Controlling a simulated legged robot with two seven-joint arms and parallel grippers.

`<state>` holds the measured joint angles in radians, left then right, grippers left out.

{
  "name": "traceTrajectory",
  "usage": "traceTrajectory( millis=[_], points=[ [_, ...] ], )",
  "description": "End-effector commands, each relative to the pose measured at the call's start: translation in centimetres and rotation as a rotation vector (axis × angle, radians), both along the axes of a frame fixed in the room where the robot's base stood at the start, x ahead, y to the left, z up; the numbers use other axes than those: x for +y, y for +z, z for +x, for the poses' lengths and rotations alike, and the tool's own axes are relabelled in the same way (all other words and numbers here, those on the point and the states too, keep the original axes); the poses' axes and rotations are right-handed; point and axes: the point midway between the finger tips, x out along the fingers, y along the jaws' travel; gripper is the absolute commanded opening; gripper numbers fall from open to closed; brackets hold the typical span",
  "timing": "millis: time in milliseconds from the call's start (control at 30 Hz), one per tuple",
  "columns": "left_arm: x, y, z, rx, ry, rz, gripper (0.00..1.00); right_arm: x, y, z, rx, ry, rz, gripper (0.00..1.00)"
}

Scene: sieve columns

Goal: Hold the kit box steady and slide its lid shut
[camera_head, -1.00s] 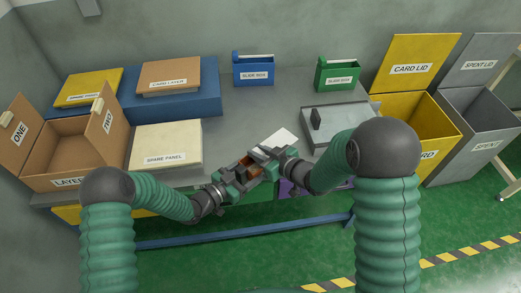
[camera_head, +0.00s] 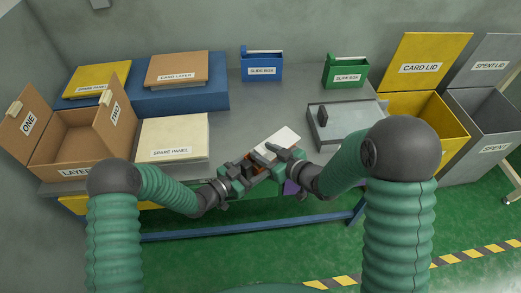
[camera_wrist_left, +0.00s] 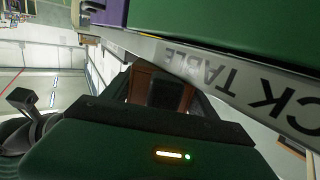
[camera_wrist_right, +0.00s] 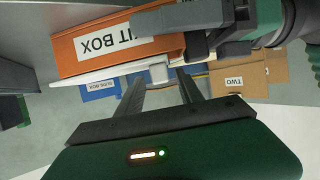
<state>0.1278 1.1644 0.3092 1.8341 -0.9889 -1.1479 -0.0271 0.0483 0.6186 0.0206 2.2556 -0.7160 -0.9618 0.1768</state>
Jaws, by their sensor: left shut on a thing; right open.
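The kit box (camera_wrist_right: 120,45) is orange with a white label and fills the upper left of the right wrist view. My left gripper (camera_head: 241,174) is shut on it, over the front of the table; its dark finger also shows against the box (camera_wrist_left: 143,80) in the left wrist view. The white lid (camera_head: 284,138) sticks out past the box toward the upper right. The lid's edge (camera_wrist_right: 85,77) runs along the box, with a pale knob (camera_wrist_right: 158,73). My right gripper (camera_wrist_right: 160,84) is open, its fingertips on either side of the knob. Contact is unclear.
The grey table (camera_head: 260,100) has free room behind the grippers. A spare panel (camera_head: 172,138) lies to the left, beside an open carton (camera_head: 75,140). A grey tray (camera_head: 345,125) sits right. Blue (camera_head: 262,70) and green (camera_head: 345,75) boxes stand behind.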

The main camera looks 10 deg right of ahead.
Motion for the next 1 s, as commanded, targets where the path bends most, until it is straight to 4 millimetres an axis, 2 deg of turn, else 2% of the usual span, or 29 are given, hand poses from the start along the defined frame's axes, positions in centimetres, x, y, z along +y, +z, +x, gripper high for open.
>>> traceTrajectory(
  millis=[200, 400, 767, 867, 1000],
  points=[
    [0.0, -0.1, -0.1, 0.002, -0.001, 0.001, 0.45, -3.1, 2.2, -4.3, -0.001, -0.004, 0.000, 0.44],
    [0.0, -0.1, 0.0, 0.002, -0.001, 0.001, 0.45, -4.9, 3.5, -7.0, 0.000, -0.001, 0.000, 0.44],
    [0.0, -0.1, 0.0, 0.002, -0.001, 0.001, 0.45, -5.1, 3.6, -7.5, 0.000, 0.002, 0.001, 0.44],
    [0.0, -0.1, 0.0, 0.001, -0.001, 0.000, 0.45, -4.8, 3.1, -7.3, -0.014, 0.013, 0.017, 0.44],
    [0.0, -0.1, 0.0, 0.001, -0.001, 0.000, 0.45, -3.9, 1.4, -6.6, -0.093, 0.046, 0.085, 0.44]
  ],
)
